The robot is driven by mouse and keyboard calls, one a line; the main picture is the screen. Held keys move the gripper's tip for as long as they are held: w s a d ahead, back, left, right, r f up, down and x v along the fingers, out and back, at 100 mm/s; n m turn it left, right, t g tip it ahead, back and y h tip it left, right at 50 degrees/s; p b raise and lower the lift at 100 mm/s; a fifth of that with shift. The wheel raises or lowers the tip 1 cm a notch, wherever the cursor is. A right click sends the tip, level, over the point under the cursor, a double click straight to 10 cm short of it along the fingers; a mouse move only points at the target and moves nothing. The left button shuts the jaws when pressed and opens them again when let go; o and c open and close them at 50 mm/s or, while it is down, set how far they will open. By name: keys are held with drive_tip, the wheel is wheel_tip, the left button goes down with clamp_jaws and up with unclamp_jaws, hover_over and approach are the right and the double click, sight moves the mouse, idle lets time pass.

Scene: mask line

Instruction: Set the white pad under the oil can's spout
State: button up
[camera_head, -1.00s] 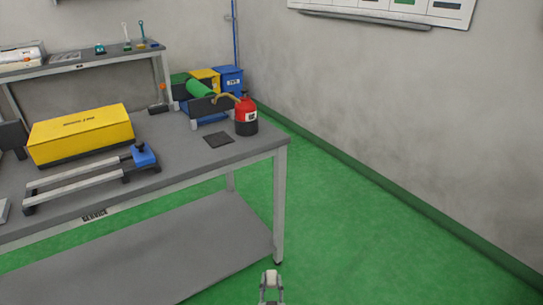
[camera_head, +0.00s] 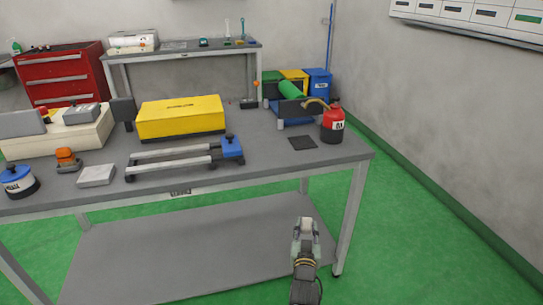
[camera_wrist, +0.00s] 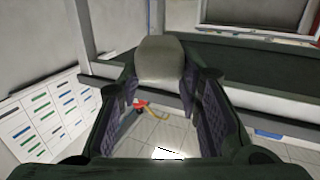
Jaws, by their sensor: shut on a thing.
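The red oil can (camera_head: 333,124) with a dark base stands upright near the right end of the grey workbench (camera_head: 258,166). Its tan spout (camera_head: 314,102) points left. A dark square (camera_head: 302,143) lies flat on the bench, left of the can and near the spout side. My gripper (camera_head: 305,228) is in front of the bench, below its top, and is shut on a pale pad (camera_head: 306,222). The pad also shows between the fingertips in the wrist view (camera_wrist: 160,60), off-white with rounded edges. The oil can appears small and far off there (camera_wrist: 138,103).
A yellow case (camera_head: 180,117), a rail frame with a blue block (camera_head: 231,147) and a light grey box (camera_head: 96,176) occupy the bench's left and middle. A green roll (camera_head: 291,92) is behind the can. The bench's front right strip is clear.

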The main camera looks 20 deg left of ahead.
drive_tip(key=a+r+y, duration=0.1)
drive_tip(key=a+r, duration=0.3)
drive_tip(key=r, duration=0.3)
drive_tip(key=s+a+r+n+y+p, duration=0.1)
drive_tip(key=a+r, duration=0.3)
drive_tip(key=r, duration=0.4)
drive_tip(key=s+a+r+n+g+y, duration=0.1)
drive_tip(key=a+r, duration=0.3)
drive_tip(key=r, duration=0.3)
drive_tip(key=shift+a+r, duration=0.2)
drive_tip(key=shift+r, duration=0.1)
